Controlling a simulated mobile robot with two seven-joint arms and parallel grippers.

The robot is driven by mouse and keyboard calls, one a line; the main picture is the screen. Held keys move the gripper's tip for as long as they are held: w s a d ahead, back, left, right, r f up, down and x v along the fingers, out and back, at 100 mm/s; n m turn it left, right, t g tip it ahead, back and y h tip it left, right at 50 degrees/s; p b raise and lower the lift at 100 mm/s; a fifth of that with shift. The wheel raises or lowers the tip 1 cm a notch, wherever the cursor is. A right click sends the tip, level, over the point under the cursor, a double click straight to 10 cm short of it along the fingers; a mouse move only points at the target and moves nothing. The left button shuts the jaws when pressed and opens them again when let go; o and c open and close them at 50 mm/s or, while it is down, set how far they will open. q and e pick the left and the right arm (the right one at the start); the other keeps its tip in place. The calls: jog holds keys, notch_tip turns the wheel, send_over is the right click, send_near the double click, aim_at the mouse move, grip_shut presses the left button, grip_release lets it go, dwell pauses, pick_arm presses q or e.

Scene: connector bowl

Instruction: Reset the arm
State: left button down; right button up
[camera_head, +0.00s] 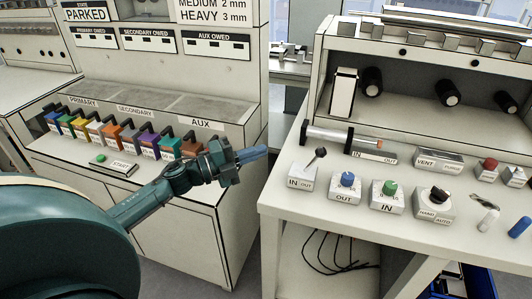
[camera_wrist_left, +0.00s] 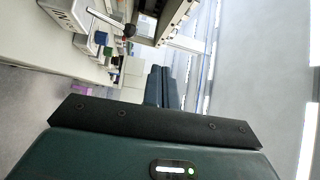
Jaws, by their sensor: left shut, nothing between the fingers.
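My left arm comes in from the left in the head view. Its teal gripper (camera_head: 262,152) hangs in the air over the gap between the left bench and the right console. Its blue-grey fingers are together with nothing between them. In the wrist view the two dark fingers (camera_wrist_left: 162,88) lie side by side, touching nothing. My right gripper does not show.
The left bench holds a row of coloured, handled blocks (camera_head: 122,137) and a green START button (camera_head: 101,158). A clear cylinder (camera_head: 325,135) lies on the console. Black cables (camera_head: 335,250) hang below the console. The gap between bench and console is free.

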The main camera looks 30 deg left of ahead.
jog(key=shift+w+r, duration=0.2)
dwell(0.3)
pick_arm(q)
jog(key=s+d+f+n+g+y+p, duration=0.2)
jog(key=s+d+f+n+g+y, duration=0.2)
jog(key=s+d+f+n, duration=1.4)
jog(key=s+f+n+y, duration=0.1)
jog(key=s+n+y, duration=0.1)
jog(key=n+y, duration=0.1)
jog(key=shift+s+g+y, duration=0.3)
jog(key=shift+g+y, duration=0.1)
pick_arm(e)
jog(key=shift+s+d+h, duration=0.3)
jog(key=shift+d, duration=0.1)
pick_arm(q)
jog(key=shift+d, duration=0.1)
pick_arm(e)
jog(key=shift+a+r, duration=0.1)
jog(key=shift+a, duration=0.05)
